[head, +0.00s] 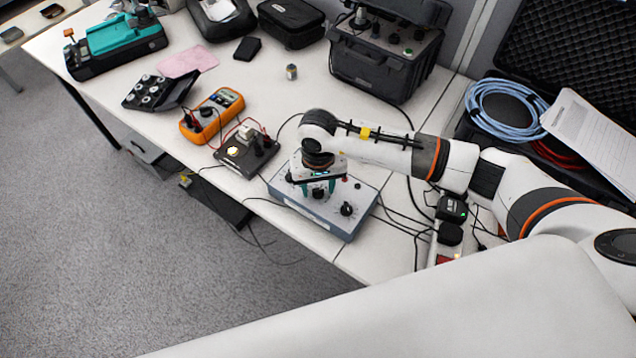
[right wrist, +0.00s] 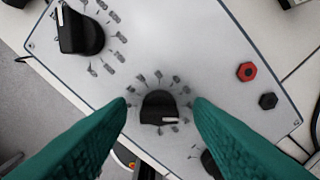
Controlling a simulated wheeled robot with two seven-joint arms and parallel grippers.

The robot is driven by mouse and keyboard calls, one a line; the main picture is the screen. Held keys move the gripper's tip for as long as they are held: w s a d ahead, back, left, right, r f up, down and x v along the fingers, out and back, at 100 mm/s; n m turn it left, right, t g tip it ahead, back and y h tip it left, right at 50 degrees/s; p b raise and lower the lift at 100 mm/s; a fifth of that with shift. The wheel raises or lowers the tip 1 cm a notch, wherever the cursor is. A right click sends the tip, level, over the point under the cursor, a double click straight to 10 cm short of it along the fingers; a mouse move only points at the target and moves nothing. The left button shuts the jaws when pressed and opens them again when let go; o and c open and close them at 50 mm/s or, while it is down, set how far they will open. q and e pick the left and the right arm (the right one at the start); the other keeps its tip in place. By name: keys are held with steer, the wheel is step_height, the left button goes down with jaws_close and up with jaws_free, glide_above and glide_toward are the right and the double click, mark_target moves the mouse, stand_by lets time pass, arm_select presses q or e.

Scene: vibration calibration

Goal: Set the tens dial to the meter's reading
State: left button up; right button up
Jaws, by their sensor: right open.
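A grey box (head: 345,222) with several black dials stands at the table's front edge. My right gripper (head: 318,190) points down over it. In the right wrist view, a small black dial (right wrist: 158,106) sits between the open teal fingertips, with a gap on each side. A larger black dial (right wrist: 82,32) is at upper left, and another dial (right wrist: 211,164) is partly hidden by the right finger. I cannot read which is the tens dial. The orange meter (head: 212,113) lies to the left; its reading is too small to read. My left gripper is not in view.
A dark module (head: 246,148) with a lit lamp and leads sits between meter and box. Red and black terminals (right wrist: 246,71) stand on the box. Cables and a power strip (head: 445,245) lie at right. An open black case (head: 385,62) stands behind.

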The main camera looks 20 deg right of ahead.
steer(key=shift+c, duration=1.1)
steer(key=c, duration=0.8)
steer(key=shift+f+m+b, duration=0.15)
steer(key=shift+m+b, duration=0.85)
steer(key=m+b, duration=0.5)
steer(key=m, duration=0.1)
steer(key=shift+m, duration=0.4)
arm_select(q)
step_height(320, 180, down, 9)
steer(key=b, duration=0.2)
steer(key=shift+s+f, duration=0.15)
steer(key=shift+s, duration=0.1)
arm_select(e)
steer(key=shift+m, duration=1.5)
steer(key=shift+r, duration=0.2)
